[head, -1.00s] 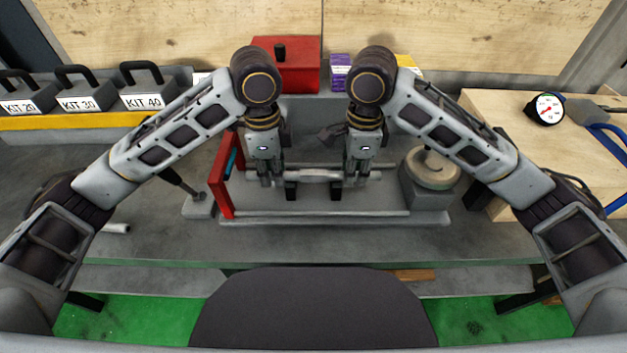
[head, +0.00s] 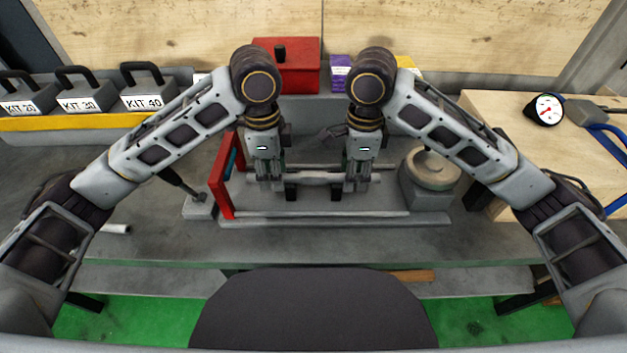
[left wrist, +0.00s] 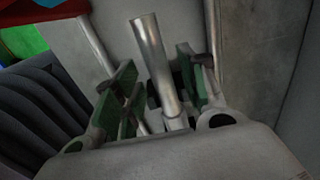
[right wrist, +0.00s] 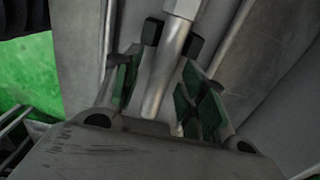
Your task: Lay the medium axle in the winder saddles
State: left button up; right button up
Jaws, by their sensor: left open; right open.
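The medium axle (head: 313,177), a grey metal shaft with a thicker middle, lies level across the winder frame. Black winder saddles (head: 291,193) show under it, one near each gripper. In the right wrist view the axle (right wrist: 168,65) runs between the two black sides of a saddle (right wrist: 151,31). My left gripper (head: 265,187) is open around the left part of the axle, which shows between its green-padded fingers in the left wrist view (left wrist: 155,70). My right gripper (head: 352,187) is open around the right part. Exact seating of the axle is partly hidden by the grippers.
A red upright (head: 221,178) stands at the winder's left end, a round grey disc on a block (head: 432,168) at its right. Rails (head: 335,219) run along the front. Labelled kit weights (head: 148,92), a red box (head: 288,68) and a dial gauge (head: 545,109) lie further off.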

pick_arm(q)
notch_tip(320, 180, up, 12)
jog(key=shift+f, duration=0.15)
dwell(1.2)
pick_arm(e)
jog(key=shift+r, duration=0.25)
jog(key=shift+r, duration=1.7)
pick_arm(q)
jog(key=shift+s+a+r, duration=0.2)
jog(key=shift+s, duration=0.25)
pick_arm(e)
jog(key=shift+s+a+r, duration=0.1)
jog(key=shift+s+r, duration=0.15)
jog(key=shift+r, duration=0.95)
jog(key=shift+s+a+r, duration=0.1)
jog(key=shift+s+r, duration=0.1)
jog(key=shift+r, duration=1)
pick_arm(q)
jog(key=shift+r, duration=0.15)
